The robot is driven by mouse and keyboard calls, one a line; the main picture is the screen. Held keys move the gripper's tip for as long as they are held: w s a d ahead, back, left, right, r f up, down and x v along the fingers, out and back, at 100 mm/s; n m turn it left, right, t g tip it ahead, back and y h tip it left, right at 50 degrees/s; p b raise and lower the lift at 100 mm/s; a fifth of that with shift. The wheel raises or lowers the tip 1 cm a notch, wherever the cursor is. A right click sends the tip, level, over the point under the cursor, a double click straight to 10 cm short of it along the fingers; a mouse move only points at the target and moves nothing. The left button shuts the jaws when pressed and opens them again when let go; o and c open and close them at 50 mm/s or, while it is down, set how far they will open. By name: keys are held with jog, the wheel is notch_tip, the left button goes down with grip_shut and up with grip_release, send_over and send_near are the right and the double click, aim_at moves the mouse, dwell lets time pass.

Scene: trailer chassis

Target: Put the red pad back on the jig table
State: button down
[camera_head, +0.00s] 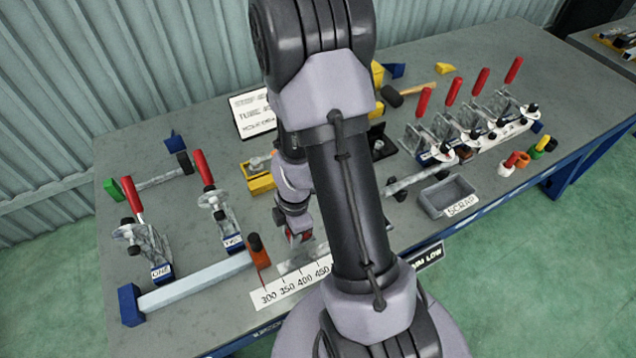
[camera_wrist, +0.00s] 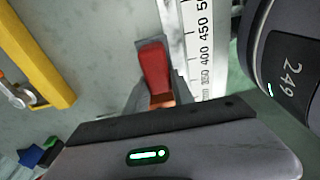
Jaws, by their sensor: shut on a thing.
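The red pad (camera_wrist: 154,65) is a small red piece between the grey fingers of my gripper (camera_wrist: 156,88) in the wrist view. An orange-brown part shows just below it. In the head view my gripper (camera_head: 298,232) is low over the front middle of the jig table, with a bit of red at its tip. It is shut on the red pad. My arm hides much of this spot. The jig table (camera_head: 490,50) has a grey top, also seen in the wrist view (camera_wrist: 100,50). I cannot tell whether the pad touches it.
A numbered scale strip (camera_head: 292,288) lies close beside my gripper. A pale bar (camera_head: 195,286) with an orange-brown upright (camera_head: 258,255) lies to its left. Red-handled clamps (camera_head: 215,195) stand at left and right. A grey scrap tray (camera_head: 447,195) is at right.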

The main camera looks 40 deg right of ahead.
jog(key=w+d, duration=0.3)
jog(key=w, duration=0.1)
jog(key=w+d+f, duration=0.1)
jog(key=w+d, duration=0.3)
jog(key=w+d+p, duration=0.1)
jog(key=w+d, duration=0.2)
jog(key=w, duration=0.1)
jog(key=shift+d+f, duration=0.25)
jog(key=shift+f, duration=0.15)
jog(key=shift+f+b, duration=0.65)
jog(key=shift+f, duration=1.1)
jog(key=c, duration=1.1)
grip_release()
